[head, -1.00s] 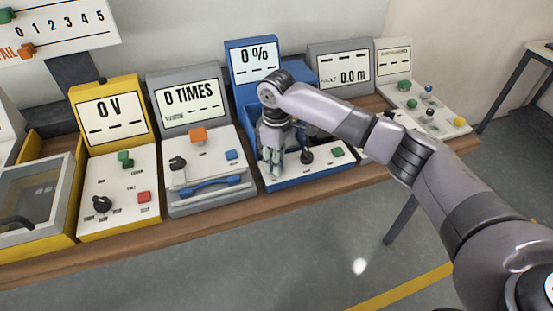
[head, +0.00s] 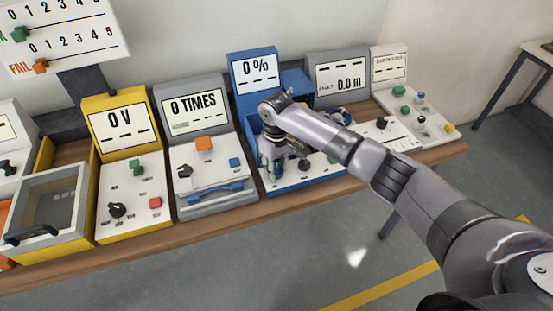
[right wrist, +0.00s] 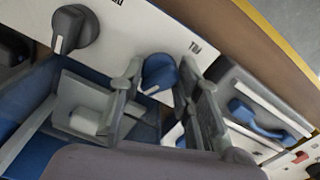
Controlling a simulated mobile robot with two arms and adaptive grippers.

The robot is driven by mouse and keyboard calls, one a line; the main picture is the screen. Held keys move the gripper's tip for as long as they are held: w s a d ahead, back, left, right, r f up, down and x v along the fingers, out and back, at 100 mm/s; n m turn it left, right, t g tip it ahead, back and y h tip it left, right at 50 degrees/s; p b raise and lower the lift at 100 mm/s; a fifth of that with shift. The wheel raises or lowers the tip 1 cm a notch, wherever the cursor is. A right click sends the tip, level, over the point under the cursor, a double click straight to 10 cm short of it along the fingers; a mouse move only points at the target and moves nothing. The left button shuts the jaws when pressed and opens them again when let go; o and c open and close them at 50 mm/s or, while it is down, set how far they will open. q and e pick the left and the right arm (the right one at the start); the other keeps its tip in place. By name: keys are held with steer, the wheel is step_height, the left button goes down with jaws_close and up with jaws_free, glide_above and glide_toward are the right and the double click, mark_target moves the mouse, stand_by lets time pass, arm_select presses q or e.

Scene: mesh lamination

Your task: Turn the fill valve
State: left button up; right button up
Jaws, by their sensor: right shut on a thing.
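The blue machine (head: 292,186) has a display (head: 256,73) reading "0 %". My right gripper (head: 271,163) reaches down onto its white front panel. In the right wrist view my right gripper (right wrist: 160,88) has its two fingers on either side of a dark blue knob (right wrist: 158,72) with a white pointer mark, shut on it. The fingers hide this knob in the head view. A black knob (head: 304,164) is beside the gripper, and it also shows in the right wrist view (right wrist: 72,30). The knob labels are too small or cut off to read fully. My left gripper is out of view.
Left of the blue machine stand a grey machine (head: 215,199) reading "0 TIMES" and a yellow one (head: 104,233) reading "0 V". A grey machine (head: 338,80) reading "0.0 m" is on the right. The wooden table's front edge (head: 200,232) is clear.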

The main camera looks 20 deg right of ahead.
mark_target(276, 168)
steer(key=shift+m+p, duration=1.05)
steer(key=shift+m, duration=0.05)
steer(key=o, duration=1.1)
steer(key=shift+o, duration=0.2)
step_height(276, 168, up, 12)
